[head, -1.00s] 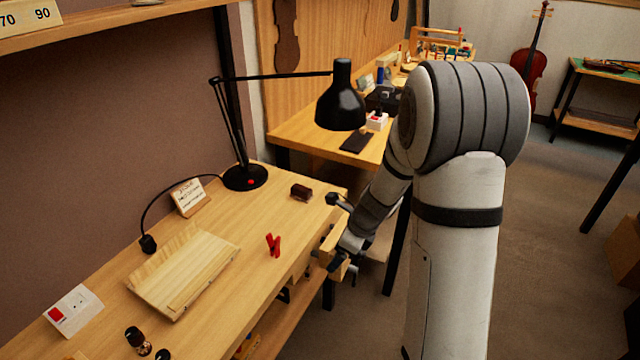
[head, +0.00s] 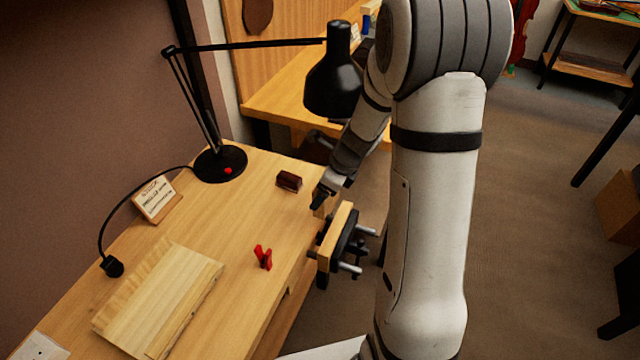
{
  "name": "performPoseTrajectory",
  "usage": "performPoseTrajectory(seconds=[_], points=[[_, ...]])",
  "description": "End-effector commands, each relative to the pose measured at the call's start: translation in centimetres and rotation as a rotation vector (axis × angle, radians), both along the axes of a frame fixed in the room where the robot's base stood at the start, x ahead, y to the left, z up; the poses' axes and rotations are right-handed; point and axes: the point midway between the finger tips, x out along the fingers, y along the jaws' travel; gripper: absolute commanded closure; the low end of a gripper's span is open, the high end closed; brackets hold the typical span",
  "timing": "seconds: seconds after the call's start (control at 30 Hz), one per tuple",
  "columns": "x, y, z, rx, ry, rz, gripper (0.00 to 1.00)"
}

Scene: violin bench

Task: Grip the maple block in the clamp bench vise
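The clamp bench vise (head: 336,238) is on the right edge of the bench. Its pale wooden outer jaw stands apart from the bench edge, with dark metal and rods on its outer side. My gripper (head: 319,197) is by the bench's right edge, just above and behind the vise in the picture. Its fingers are small and dark here, and I cannot tell whether they are open or hold anything.
A dark brown block (head: 289,181) lies near my gripper. A red clip-like item (head: 263,257) stands on the bench (head: 225,225). A black lamp (head: 334,85) overhangs the far end. A small sign (head: 156,199) stands at the wall side. The bench middle is mostly clear.

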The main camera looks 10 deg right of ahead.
Motion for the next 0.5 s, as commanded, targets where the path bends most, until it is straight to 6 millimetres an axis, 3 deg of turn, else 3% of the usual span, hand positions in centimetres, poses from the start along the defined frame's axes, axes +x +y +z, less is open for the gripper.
performPoseTrajectory(seconds=[0.2, 0.5], points=[[0.1, 0.2, -0.1, 0.003, -0.002, 0.002, 0.46], [0.1, 0.2, -2.1, 0.004, -0.002, 0.003, 0.46]])
